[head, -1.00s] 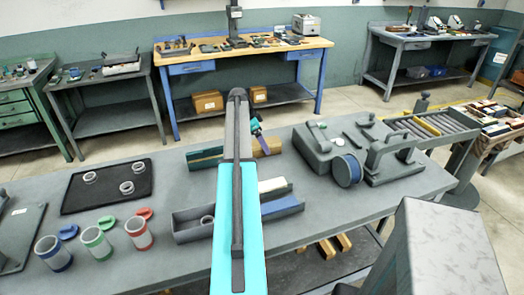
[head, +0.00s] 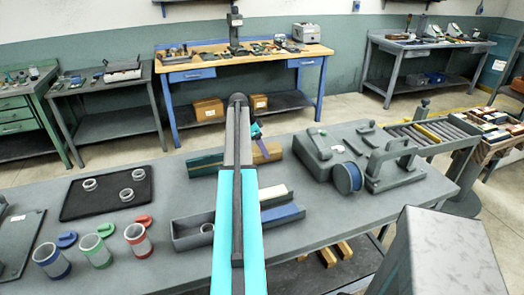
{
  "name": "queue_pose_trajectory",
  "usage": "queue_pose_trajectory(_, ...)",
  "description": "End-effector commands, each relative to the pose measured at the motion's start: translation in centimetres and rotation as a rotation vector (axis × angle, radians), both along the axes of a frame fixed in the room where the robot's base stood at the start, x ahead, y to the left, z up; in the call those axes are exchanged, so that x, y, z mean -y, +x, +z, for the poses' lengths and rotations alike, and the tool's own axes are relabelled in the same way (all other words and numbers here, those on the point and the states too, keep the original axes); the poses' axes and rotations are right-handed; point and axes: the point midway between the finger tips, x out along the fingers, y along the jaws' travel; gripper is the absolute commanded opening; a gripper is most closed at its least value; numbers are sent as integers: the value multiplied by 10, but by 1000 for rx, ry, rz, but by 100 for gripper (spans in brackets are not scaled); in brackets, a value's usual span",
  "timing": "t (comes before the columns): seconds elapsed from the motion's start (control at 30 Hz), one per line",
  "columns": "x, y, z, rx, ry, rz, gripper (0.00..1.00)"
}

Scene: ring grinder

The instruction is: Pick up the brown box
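A small brown box (head: 268,152) lies on the grey bench (head: 330,222), just right of my raised arm and partly hidden by it. Two larger brown boxes also show: one (head: 207,110) on the lower shelf of the far blue-legged table, and a smaller one (head: 259,103) to its right. The end of my arm, seemingly my gripper (head: 256,130), shows as a small teal and purple piece just above the small brown box. The arm hides most of it. Its fingers are not clear, and I cannot tell whether it touches the box.
A dark green box (head: 205,163) lies left of my arm. Red, green and blue cups (head: 137,240) stand at the left by a black mat (head: 78,207). A grey machine (head: 328,150) with a blue spool stands at the right.

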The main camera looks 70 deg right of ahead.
Motion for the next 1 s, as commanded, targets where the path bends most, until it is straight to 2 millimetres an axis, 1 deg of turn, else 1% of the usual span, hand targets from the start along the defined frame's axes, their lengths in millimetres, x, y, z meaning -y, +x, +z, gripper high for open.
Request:
queue_pose_trajectory(0.33, 1, 0, 27, 0, -1, 0, 45)
queue_pose_trajectory(0.63, -31, -7, 28, 0, -1, 1, 45)
queue_pose_trajectory(1.0, -80, -18, 32, 0, -1, 0, 45)
